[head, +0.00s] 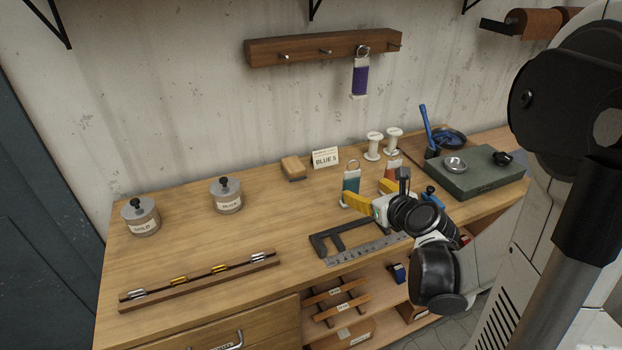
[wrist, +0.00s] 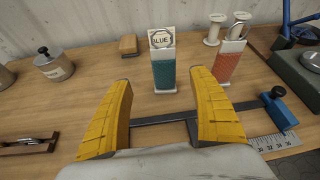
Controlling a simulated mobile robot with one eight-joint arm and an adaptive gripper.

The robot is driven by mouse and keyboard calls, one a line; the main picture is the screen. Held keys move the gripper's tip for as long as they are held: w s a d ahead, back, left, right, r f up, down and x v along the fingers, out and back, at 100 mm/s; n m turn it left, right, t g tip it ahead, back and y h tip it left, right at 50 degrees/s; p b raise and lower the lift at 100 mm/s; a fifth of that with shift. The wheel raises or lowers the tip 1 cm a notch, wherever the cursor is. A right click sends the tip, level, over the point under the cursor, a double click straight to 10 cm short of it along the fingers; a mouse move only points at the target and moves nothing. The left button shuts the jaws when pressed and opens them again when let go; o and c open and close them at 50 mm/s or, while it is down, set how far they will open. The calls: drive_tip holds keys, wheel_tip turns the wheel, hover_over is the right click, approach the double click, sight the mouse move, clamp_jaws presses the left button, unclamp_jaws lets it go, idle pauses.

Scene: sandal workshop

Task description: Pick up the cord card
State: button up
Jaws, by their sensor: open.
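A teal cord card (head: 351,181) with a white top and bottom and a metal ring stands upright on the bench. In the wrist view the teal card (wrist: 164,72) is straight ahead, between and beyond the yellow fingertips. An orange cord card (wrist: 229,64) stands to its right; in the head view it is partly hidden behind my gripper. A purple cord card (head: 360,79) hangs from a peg on the wall rail. My gripper (head: 364,191) is open and empty, just in front of the teal card, with no visible contact.
A sign reading BLUE (head: 325,158) stands behind the teal card. A caliper (head: 330,241) and steel ruler (head: 366,250) lie below my gripper. White spools (head: 374,147) stand behind the cards. Lidded jars (head: 226,195) are left; a green block (head: 474,174) is right.

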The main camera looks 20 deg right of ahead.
sight(354, 182)
drive_tip(key=shift+m, duration=0.6)
drive_tip(key=b+x, duration=0.1)
drive_tip(key=x, duration=0.2)
drive_tip(key=b+x, duration=0.1)
drive_tip(key=x, duration=0.3)
drive_tip(key=b+x, duration=0.1)
drive_tip(key=x, duration=0.3)
drive_tip(key=shift+d+f+b, duration=0.1)
drive_tip(key=shift+d+b, duration=0.2)
drive_tip(key=shift+b, duration=0.05)
drive_tip(key=shift+s, duration=0.15)
drive_tip(key=shift+c, duration=0.9)
drive_tip(key=c, duration=1.1)
